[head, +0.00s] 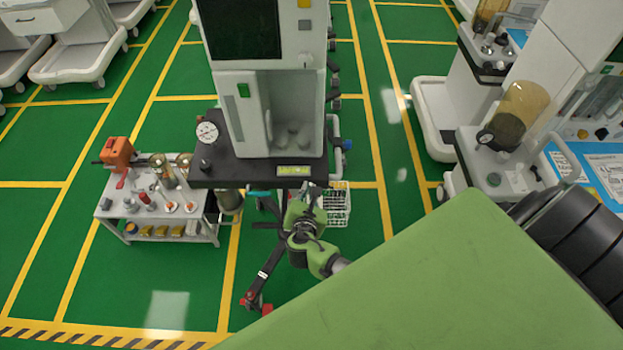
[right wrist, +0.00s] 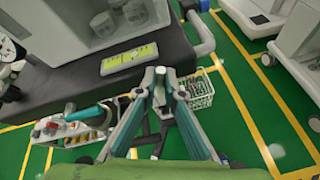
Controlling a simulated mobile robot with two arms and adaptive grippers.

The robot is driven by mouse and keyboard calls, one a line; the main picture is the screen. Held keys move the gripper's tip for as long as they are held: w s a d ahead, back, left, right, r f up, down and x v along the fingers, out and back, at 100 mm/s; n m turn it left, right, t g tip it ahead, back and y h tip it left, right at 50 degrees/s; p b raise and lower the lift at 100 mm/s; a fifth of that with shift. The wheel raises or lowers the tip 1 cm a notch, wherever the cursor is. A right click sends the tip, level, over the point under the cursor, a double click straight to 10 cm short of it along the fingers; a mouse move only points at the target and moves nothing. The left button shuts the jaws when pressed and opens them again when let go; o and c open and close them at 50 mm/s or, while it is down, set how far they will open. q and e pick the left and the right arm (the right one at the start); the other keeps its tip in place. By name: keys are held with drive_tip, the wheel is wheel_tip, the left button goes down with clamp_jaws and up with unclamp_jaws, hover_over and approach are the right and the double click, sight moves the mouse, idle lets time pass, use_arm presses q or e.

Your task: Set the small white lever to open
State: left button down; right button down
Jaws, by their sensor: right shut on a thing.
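My right gripper (head: 311,192) is at the front edge of the anaesthesia machine's dark shelf (head: 228,172), just below the yellow-green display (head: 293,170). In the right wrist view its two fingers (right wrist: 164,82) come together at the shelf edge, right below the display. They are shut on a small pale piece (right wrist: 154,77), which looks like the small white lever. The fingers hide most of it, and I cannot tell its setting. In the head view the lever is hidden at the gripper. My left gripper is not in view.
A white wire basket (head: 336,208) hangs just right of the gripper. A low trolley with tools and an orange device (head: 117,153) stands at the left. Other carts stand at the right. Green floor is open in front.

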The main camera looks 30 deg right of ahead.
drive_tip(key=shift+w+a+n+h, duration=0.15)
drive_tip(key=shift+a+n+h, duration=0.1)
drive_tip(key=shift+n+h, duration=0.2)
drive_tip(key=shift+p, duration=0.3)
drive_tip(key=c, duration=2.2)
unclamp_jaws()
drive_tip(key=shift+o, duration=0.2)
drive_tip(key=shift+a+r, duration=0.1)
drive_tip(key=v, duration=1.2)
drive_tip(key=shift+w+r, duration=0.1)
